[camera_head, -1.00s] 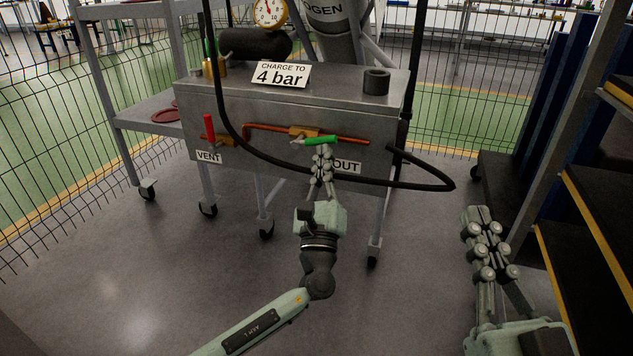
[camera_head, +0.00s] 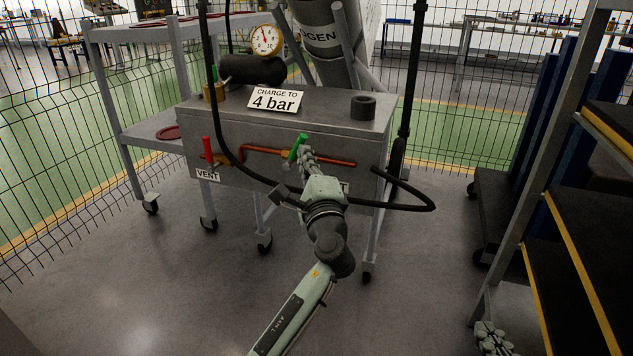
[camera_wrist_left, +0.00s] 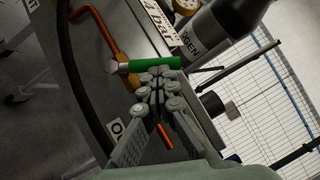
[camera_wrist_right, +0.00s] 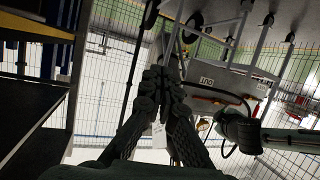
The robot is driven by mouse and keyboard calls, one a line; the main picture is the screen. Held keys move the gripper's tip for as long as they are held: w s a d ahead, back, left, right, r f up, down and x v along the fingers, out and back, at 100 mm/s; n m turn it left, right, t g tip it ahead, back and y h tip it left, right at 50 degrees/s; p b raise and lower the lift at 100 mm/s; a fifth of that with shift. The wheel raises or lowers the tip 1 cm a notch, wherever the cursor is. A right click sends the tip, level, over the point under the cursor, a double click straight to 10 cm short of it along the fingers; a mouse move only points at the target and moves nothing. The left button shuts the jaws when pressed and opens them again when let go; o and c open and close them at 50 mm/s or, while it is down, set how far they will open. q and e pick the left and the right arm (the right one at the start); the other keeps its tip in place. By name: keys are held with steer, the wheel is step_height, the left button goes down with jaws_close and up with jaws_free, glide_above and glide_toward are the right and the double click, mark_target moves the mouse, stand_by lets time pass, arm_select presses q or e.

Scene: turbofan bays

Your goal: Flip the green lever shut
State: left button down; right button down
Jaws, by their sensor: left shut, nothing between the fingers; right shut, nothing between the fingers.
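The green lever (camera_head: 298,147) is on the copper pipe on the front of the steel cart. It stands up from its valve, tilted a little to the right, across the pipe's run. My left gripper (camera_head: 306,156) is shut and empty, its fingertips right at the lever's lower right side. In the left wrist view the green handle (camera_wrist_left: 150,64) lies just beyond the closed fingertips (camera_wrist_left: 158,78); they seem to touch it. The valve body is partly hidden. My right gripper (camera_head: 490,336) is shut and empty, low at the right; its wrist view also shows the closed fingers (camera_wrist_right: 163,80).
A red lever (camera_head: 208,149) stands above the VENT label (camera_head: 207,175). A black hose (camera_head: 405,207) loops in front of the cart near my left arm. A gauge (camera_head: 266,40) is above the cart (camera_head: 340,122). A shelf rack (camera_head: 545,225) stands at the right.

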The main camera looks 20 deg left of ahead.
arm_select(q)
steer(key=shift+a+r+n+g+p, duration=0.4)
steer(key=shift+a+r+n+p, duration=0.45)
steer(key=shift+p, duration=0.3)
steer(key=shift+a, duration=0.2)
arm_select(e)
steer(key=s+d+f+m+g+h, duration=0.1)
steer(key=s+d+f+g+h, duration=0.3)
steer(key=s+d+f+g, duration=0.3)
steer(key=shift+s+d+f+g, duration=0.4)
steer(key=shift+s+d+f, duration=1)
steer(key=shift+d, duration=0.4)
steer(key=shift+w, duration=0.1)
arm_select(q)
steer(key=r+v, duration=0.1)
steer(key=v, duration=0.6)
steer(key=shift+s+f, duration=0.15)
steer(key=shift+f, duration=0.4)
steer(key=shift+d, duration=0.1)
